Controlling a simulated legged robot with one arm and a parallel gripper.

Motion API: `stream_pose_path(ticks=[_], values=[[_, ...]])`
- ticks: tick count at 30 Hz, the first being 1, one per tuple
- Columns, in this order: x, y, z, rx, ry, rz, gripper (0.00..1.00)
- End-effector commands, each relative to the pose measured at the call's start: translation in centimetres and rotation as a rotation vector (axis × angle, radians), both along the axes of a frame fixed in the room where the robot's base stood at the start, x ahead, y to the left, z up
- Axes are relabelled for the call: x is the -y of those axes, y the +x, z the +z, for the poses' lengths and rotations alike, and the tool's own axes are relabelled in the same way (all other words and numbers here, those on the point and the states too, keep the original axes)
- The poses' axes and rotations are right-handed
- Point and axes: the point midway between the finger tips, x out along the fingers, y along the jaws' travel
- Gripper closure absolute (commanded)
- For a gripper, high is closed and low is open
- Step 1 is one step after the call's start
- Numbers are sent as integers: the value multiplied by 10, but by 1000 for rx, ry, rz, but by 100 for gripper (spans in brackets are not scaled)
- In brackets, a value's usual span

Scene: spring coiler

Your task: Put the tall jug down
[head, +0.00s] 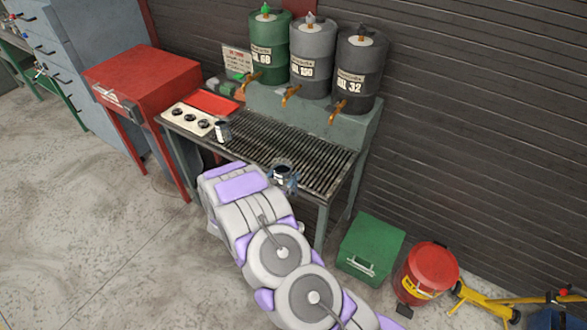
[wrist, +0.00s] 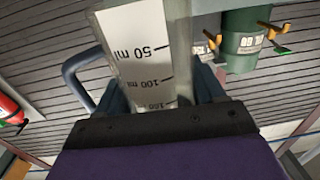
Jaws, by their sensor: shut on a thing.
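In the head view my gripper (head: 285,184) is at the front edge of the slatted bench (head: 300,150), and the dark top of the jug (head: 282,171) shows there. My arm hides part of the jug, and I cannot tell whether its base touches the slats.
A small dark-topped can (head: 222,131) stands on the bench's left part, beside a white panel with round holes (head: 190,118). Green, grey and black oil drums (head: 311,60) with taps stand behind. Slats to the right are clear. A green box (head: 371,248) and red bin (head: 428,272) are on the floor.

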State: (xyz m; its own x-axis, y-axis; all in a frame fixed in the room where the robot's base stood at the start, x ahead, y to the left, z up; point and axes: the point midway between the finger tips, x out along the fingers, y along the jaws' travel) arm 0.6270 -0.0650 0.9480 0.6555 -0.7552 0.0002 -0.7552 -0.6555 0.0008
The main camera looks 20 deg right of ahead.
Motion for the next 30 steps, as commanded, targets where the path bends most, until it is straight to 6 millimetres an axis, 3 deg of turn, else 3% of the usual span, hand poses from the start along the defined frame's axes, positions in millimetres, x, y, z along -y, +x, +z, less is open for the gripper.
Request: stream_pose_path(ticks=[7, 11, 17, 21, 30], values=[[-12, -4, 1, -1, -1, 2, 67], [-14, 8, 10, 3, 0, 31, 67], [-26, 55, 56, 6, 2, 181, 67], [-36, 82, 98, 7, 0, 305, 67], [-54, 112, 189, 8, -5, 540, 67]])
